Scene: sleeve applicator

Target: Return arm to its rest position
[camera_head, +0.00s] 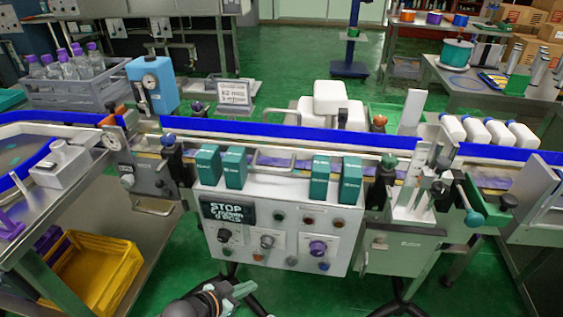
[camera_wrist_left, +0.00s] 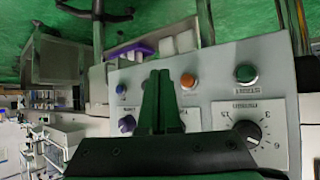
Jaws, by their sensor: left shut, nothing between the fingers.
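My left gripper (camera_head: 240,291) is at the bottom of the head view, low in front of the machine's control panel (camera_head: 262,212). Its green fingers are together with nothing between them. In the left wrist view the shut fingers (camera_wrist_left: 159,78) stand upright in front of the same panel (camera_wrist_left: 215,83), with buttons and a dial on either side. The gap between fingertips and panel is hard to judge, and no touch shows. The fingers hide part of the panel in the wrist view. My right gripper is in neither view.
A conveyor with a blue rail (camera_head: 300,133) runs across above the panel, with several teal boxes (camera_head: 208,164) on the panel's top. A yellow crate (camera_head: 92,275) sits at lower left. Dark stand legs (camera_head: 400,308) reach the green floor. Open floor shows between crate and panel.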

